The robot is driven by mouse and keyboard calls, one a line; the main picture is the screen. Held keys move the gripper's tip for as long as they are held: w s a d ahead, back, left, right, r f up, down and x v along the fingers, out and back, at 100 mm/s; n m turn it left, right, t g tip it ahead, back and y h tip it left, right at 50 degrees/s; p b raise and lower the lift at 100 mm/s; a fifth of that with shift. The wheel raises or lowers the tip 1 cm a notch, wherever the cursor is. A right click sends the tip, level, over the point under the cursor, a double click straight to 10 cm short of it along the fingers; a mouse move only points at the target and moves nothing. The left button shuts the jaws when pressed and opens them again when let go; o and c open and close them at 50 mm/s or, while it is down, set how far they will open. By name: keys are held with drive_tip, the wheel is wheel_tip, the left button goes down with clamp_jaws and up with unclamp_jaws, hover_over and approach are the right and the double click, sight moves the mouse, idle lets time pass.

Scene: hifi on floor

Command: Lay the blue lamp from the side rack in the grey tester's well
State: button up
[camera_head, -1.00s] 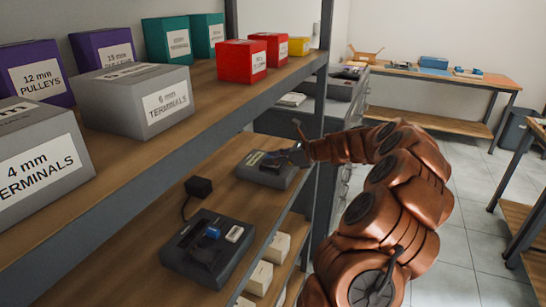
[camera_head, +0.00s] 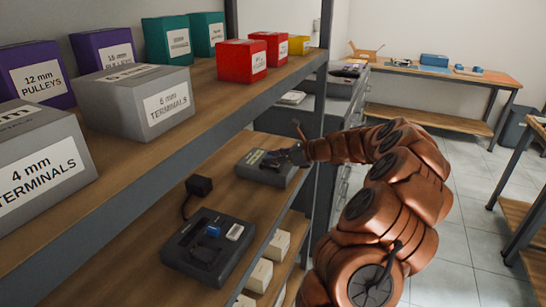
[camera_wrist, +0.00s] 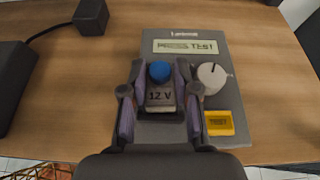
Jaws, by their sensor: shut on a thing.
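The grey tester (camera_head: 264,170) stands on the lower wooden shelf. In the wrist view the tester (camera_wrist: 226,50) shows a lit display reading "PRESS TEST", a white knob (camera_wrist: 211,77) and a yellow test button (camera_wrist: 219,122). My gripper (camera_wrist: 160,76) is over the tester's left part, its fingers shut on the sides of a blue lamp (camera_wrist: 159,71) whose body is marked 12 V. The lamp lies at the well; its seating depth cannot be told, as the fingers hide its sides. In the head view my gripper (camera_head: 291,156) covers the lamp.
A dark device (camera_head: 190,262) holding a blue piece (camera_head: 214,231) and a white piece (camera_head: 235,232) sits nearer on the same shelf, beside a black block (camera_head: 199,186). The upper shelf carries boxes, including a grey one (camera_head: 135,100). A rack post (camera_head: 322,130) stands close to my arm.

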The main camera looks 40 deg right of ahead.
idle(0.3)
drive_tip(key=o, duration=1)
drive_tip(key=shift+r, duration=0.1)
drive_tip(key=shift+r+p, duration=3.3)
drive_tip(key=shift+r, duration=0.1)
